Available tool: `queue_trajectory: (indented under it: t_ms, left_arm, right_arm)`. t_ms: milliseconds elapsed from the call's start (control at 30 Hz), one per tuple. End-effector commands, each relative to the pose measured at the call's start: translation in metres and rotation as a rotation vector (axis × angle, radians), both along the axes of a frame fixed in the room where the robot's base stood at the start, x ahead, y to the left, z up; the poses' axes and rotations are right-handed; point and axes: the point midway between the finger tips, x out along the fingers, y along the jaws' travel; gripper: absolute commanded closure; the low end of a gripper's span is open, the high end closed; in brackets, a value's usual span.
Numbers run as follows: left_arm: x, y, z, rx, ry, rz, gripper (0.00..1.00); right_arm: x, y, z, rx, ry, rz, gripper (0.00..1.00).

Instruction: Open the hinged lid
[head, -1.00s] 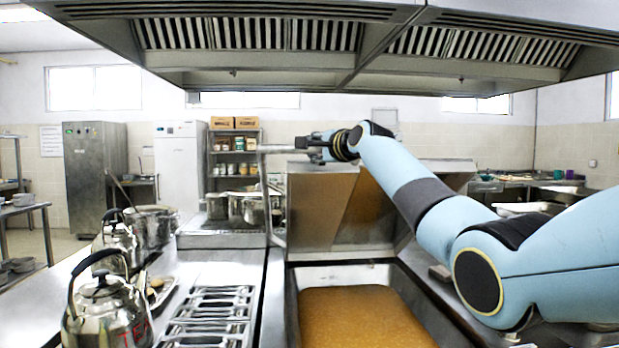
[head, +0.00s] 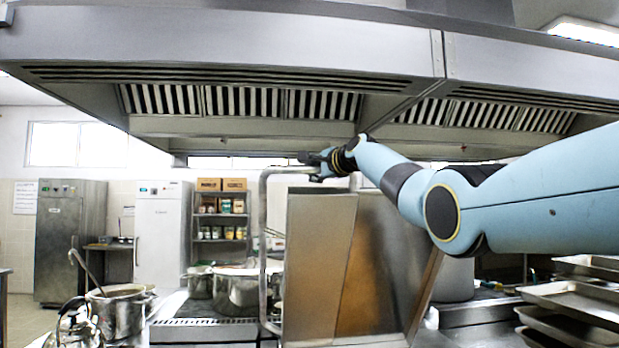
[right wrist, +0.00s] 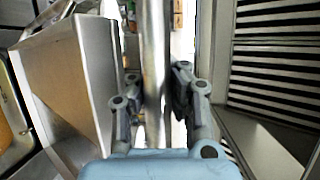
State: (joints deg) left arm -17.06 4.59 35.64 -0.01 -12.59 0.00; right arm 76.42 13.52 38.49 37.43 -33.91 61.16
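The hinged lid (head: 318,265) is a large metal panel standing steeply raised in the middle of the head view, its inner face brownish with reflections. A tubular handle bar (head: 263,230) runs along its left side and bends over at the top. My right gripper (head: 314,164) is at the bar's top end, under the hood. The lid also shows there at left (right wrist: 68,85). My left gripper is out of view.
A range hood (head: 250,100) hangs low above the lid and my right arm. Pots (head: 240,290) stand to the left, and a ladle pot (head: 118,308) stands nearer. Metal trays (head: 575,300) are stacked at the right.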

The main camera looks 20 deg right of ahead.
Motion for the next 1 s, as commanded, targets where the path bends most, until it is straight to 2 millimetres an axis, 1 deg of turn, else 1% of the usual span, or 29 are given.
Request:
queue_trajectory:
  t_ms: [33, 367, 700, 733, 1000]
  left_arm:
    - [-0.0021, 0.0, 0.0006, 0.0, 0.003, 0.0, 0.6]
    - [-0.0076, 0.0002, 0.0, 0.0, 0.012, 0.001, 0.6]
    - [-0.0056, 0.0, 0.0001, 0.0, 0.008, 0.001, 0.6]
    - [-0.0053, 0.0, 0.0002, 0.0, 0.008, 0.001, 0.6]
    - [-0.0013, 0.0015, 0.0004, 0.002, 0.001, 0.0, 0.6]
  right_arm:
    - [-0.0005, -0.001, 0.007, -0.001, -0.01, -0.001, 1.0]
    - [-0.0005, -0.0012, 0.0076, -0.001, -0.011, -0.001, 1.0]
    - [-0.0003, -0.0008, 0.0053, 0.0, -0.007, -0.001, 0.56]
    - [-0.0003, -0.0008, 0.0048, 0.0, -0.007, -0.001, 0.54]
    - [-0.0006, -0.0006, 0.0023, 0.0, -0.003, 0.0, 0.54]
